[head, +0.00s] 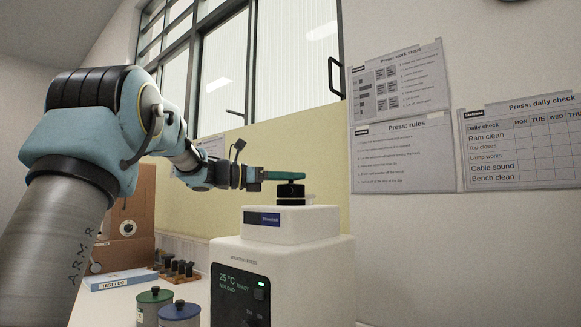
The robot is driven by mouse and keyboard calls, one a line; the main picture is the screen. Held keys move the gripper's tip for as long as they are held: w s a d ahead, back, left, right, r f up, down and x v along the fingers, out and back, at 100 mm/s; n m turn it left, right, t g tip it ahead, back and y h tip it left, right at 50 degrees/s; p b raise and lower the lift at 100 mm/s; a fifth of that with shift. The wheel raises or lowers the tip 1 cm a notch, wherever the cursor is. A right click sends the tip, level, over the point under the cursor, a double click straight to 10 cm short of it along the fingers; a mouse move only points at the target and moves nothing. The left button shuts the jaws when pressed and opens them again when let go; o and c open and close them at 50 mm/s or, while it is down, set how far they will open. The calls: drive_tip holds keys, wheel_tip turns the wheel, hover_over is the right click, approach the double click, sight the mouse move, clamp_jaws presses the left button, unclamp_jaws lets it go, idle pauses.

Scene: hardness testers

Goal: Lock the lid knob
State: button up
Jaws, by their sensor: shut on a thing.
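The white mounting press (228,262) stands on the bench at the lower middle. Its lid knob (291,194) is black and round, and sits on the raised top of the press. My gripper (290,176) reaches in from the left at knob height, with green fingers lying level across the top of the knob. It is shut on the knob's upper part, which the fingers largely hide. The knob's turned angle and any lock mark cannot be made out. The press display (240,290) reads 25 °C, READY, NO LOAD.
A green-lidded jar (155,296) and a blue-lidded jar (180,311) stand left of the press. Behind them are a test log (120,280), a rack of dark pieces (178,270) and a cardboard box (128,225). The wall with posters is close behind the press.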

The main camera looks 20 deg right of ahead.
drive_tip(key=shift+m+g+p, duration=0.4)
drive_tip(key=shift+g, duration=0.1)
drive_tip(key=o, duration=1.4)
drive_tip(key=shift+c, duration=0.2)
drive_tip(key=a, duration=0.3)
drive_tip(key=w+a, duration=0.1)
drive_tip(key=a, duration=0.3)
drive_tip(key=a+b, duration=0.1)
drive_tip(key=a, duration=0.2)
drive_tip(key=shift+w+a, duration=0.3)
drive_tip(key=shift+w, duration=0.1)
